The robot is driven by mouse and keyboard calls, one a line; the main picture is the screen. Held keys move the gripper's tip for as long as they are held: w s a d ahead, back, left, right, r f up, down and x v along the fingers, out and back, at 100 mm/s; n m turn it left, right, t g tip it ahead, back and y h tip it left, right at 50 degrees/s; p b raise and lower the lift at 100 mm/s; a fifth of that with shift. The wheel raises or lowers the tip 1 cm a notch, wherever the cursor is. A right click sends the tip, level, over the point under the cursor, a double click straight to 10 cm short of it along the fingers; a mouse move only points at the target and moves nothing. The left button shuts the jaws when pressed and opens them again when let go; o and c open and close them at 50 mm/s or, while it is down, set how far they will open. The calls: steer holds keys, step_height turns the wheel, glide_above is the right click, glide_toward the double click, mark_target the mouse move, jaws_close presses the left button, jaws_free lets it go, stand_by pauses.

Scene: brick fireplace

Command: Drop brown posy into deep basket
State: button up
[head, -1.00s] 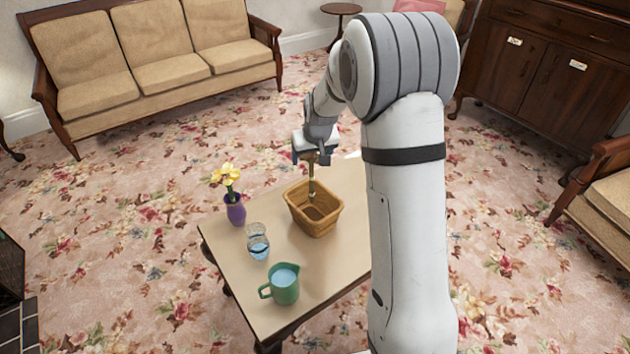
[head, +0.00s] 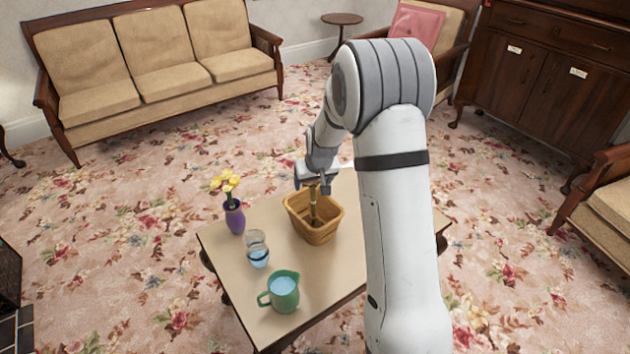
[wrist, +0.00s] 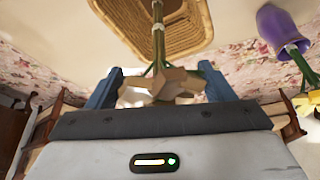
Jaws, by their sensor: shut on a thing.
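The brown posy (wrist: 160,86) has a brown bloom and thin stems bound by a pale band. My gripper (wrist: 160,78) is shut on it close under the bloom. In the head view my gripper (head: 313,184) is just above the rim of the deep basket (head: 318,236), and the posy (head: 313,206) hangs stem-down into the basket's opening. The woven tan basket also shows in the wrist view (wrist: 112,22), with the stems reaching over its inside. I cannot tell whether the stem ends touch its floor.
On the table (head: 238,270), left of the basket, are a purple vase (head: 235,217) with yellow flowers, a glass of water (head: 257,250) and a green jug (head: 283,292). The tabletop in front of the basket is clear. A sofa (head: 165,75) stands behind.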

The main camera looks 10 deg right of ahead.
steer(key=shift+f, duration=0.35)
steer(key=o, duration=1)
steer(key=shift+r, duration=0.1)
steer(key=shift+r, duration=0.25)
steer(key=p+v, duration=0.2)
steer(key=v, duration=1)
steer(key=s+r+g, duration=0.1)
steer(key=s+r, duration=0.1)
steer(key=s, duration=0.7)
steer(key=s+r+g, duration=0.1)
steer(key=s+r, duration=0.1)
steer(key=s, duration=0.8)
steer(key=s+r+m, duration=0.1)
steer(key=s+r, duration=0.1)
steer(key=s, duration=0.8)
steer(key=shift+s+a+r+g, duration=0.1)
steer(key=shift+s+r+g, duration=0.15)
steer(key=shift+g, duration=0.15)
